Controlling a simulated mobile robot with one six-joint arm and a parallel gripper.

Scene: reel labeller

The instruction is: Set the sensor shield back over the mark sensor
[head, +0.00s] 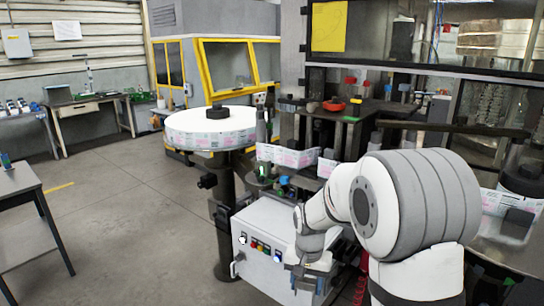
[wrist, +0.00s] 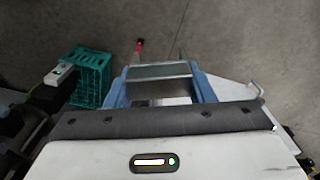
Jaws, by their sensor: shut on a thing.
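My gripper (wrist: 158,80) has its two blue fingers on either side of a flat grey piece with a pale edge, which I take to be the sensor shield (wrist: 160,71). The fingers are shut on it, and floor shows beyond it. In the head view my gripper (head: 312,278) hangs low, in front of the right side of the white control cabinet (head: 262,242). The shield is too small and covered to make out clearly there. I cannot pick out the mark sensor for sure in either view.
A label reel (head: 212,128) lies on a round stand left of the cabinet, and its printed web (head: 287,156) runs right into the machine. A green crate (wrist: 92,78) stands at left in the wrist view. Open floor (head: 130,215) lies to the left.

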